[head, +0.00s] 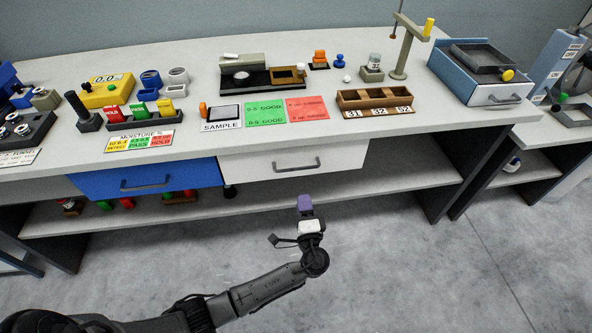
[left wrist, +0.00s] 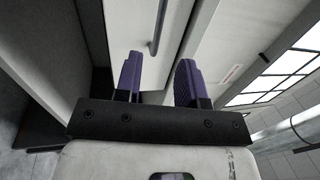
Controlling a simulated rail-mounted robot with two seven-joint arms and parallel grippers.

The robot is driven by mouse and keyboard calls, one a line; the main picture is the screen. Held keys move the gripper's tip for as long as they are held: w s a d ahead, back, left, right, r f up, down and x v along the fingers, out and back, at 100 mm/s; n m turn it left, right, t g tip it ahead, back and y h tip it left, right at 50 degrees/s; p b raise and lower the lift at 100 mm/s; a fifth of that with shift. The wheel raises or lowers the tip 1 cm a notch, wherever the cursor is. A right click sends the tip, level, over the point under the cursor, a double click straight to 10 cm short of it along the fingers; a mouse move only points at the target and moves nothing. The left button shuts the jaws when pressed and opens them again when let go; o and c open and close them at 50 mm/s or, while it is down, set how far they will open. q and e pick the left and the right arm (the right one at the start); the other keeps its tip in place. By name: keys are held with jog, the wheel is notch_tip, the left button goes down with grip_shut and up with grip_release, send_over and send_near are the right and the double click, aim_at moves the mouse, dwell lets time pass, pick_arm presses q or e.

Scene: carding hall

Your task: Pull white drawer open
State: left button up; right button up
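The white drawer (head: 345,163) is under the bench top, right of the blue drawer, and looks shut. Its grey bar handle (head: 297,167) is on its front. My left gripper (head: 305,203) has purple fingertips and is in front of and below the handle, apart from it. In the left wrist view, the two fingers (left wrist: 160,75) are spread and empty. The handle (left wrist: 159,30) shows ahead of the gap between them, on the white drawer front (left wrist: 133,30). My right gripper is in neither view.
The blue drawer (head: 145,180) with its own handle is to the left. A lower shelf (head: 370,184) runs beneath the drawers. The bench top (head: 310,140) holds a sample box, coloured cards and a wooden tray (head: 375,98). The floor in front of the bench is clear.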

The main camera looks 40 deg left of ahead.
aim_at(297, 169)
pick_arm(q)
jog(key=shift+b+x, duration=1.15)
jog(key=shift+x, duration=4.8)
jog(key=shift+r, duration=0.1)
grip_shut()
